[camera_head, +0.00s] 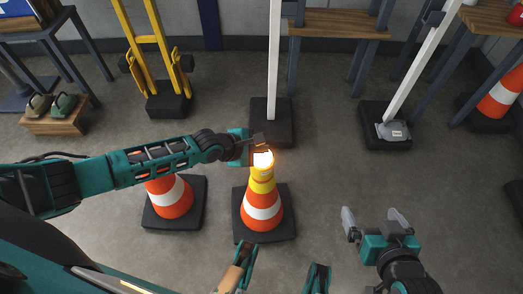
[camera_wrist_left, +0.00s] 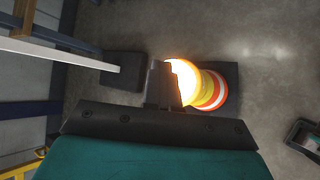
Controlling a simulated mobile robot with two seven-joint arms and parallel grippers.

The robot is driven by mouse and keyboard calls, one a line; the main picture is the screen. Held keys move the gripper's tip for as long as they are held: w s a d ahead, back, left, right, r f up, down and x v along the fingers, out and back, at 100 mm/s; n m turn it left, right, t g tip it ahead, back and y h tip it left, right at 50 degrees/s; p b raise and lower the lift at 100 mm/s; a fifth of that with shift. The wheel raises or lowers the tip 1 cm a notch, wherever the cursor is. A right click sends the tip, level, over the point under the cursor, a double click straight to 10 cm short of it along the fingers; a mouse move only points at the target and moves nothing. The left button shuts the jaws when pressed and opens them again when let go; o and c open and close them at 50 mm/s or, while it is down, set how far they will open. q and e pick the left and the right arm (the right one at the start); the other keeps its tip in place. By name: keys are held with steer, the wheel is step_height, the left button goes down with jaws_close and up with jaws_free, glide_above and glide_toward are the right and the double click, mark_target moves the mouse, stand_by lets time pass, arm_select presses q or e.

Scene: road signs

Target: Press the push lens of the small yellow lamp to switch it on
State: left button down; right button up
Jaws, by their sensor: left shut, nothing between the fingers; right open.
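The small yellow lamp (camera_head: 263,172) sits on top of an orange-and-white cone (camera_head: 262,206), and its lens glows bright orange-white. The glowing lamp also shows in the left wrist view (camera_wrist_left: 187,80). My left gripper (camera_head: 260,140) is shut and empty, its fingertips at the far upper edge of the lens in the head view. In the left wrist view the dark fingers (camera_wrist_left: 163,85) overlap the edge of the glowing lens; I cannot tell whether they touch it. My right gripper (camera_head: 372,213) is open and empty above the floor, right of the cone.
A second cone (camera_head: 170,197) stands left of the lamp's cone, beneath my left arm. A white post on a black base (camera_head: 270,133) stands behind the lamp. Floor between the lamp's cone and my right gripper is clear.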

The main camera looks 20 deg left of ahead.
mark_target(257, 157)
arm_select(q)
steer(key=shift+s+a+f, duration=0.15)
steer(key=shift+s+f, duration=0.15)
steer(key=shift+f, duration=0.2)
steer(key=shift+s+a+f, duration=0.15)
steer(key=shift+s+f, duration=0.15)
steer(key=shift+f, duration=0.2)
steer(key=shift+s+p, duration=0.2)
steer(key=shift+p, duration=0.15)
steer(key=shift+a+f, duration=0.1)
steer(key=r+p, duration=0.6)
steer(key=shift+w+r+p, duration=0.2)
steer(key=shift+r+p, duration=0.05)
steer(key=shift+p, duration=0.15)
steer(key=shift+w, duration=0.1)
steer(key=shift+r, duration=0.1)
